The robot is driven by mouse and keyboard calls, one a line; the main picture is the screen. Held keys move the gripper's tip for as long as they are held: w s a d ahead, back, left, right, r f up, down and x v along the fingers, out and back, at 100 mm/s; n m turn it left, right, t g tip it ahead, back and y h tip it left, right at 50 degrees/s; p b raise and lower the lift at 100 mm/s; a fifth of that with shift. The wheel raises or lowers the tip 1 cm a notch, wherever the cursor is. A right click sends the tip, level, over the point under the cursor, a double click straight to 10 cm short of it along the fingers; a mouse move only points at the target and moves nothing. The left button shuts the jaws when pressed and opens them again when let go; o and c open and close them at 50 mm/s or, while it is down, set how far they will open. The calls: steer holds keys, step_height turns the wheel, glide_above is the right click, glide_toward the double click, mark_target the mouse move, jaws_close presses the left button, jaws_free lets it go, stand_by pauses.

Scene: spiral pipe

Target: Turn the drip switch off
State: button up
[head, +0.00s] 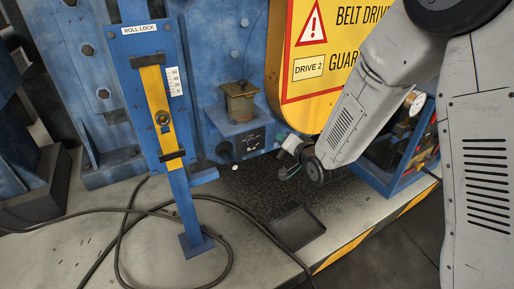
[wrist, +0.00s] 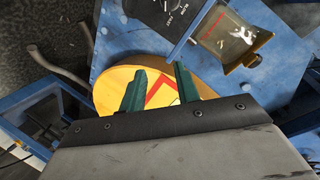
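A black switch panel (head: 250,143) with a small knob and pale markings is on the blue frame, below an oil pot (head: 240,100). In the wrist view the panel (wrist: 172,12) is at the top edge, partly cut off, with dial-like white marks. I cannot tell the knob's setting. My gripper (wrist: 160,82) is open, with two green fingers apart and nothing visible between them. In the head view my gripper's end is just right of the panel, apart from it as far as I can tell.
The yellow belt guard (head: 312,50) is above my gripper and behind its fingers in the wrist view. A blue roll-lock post with a yellow lever (head: 156,105) stands left. A black tray (head: 297,228) and a loose cable (head: 122,235) lie on the floor.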

mark_target(256, 145)
steer(key=s+a+f+m+t+y, duration=0.1)
steer(key=a+f+t+y, duration=0.15)
steer(key=a+f, duration=0.3)
steer(key=shift+y, duration=0.35)
steer(key=x, duration=0.7)
steer(key=shift+a+f, duration=0.2)
steer(key=shift+f, duration=0.2)
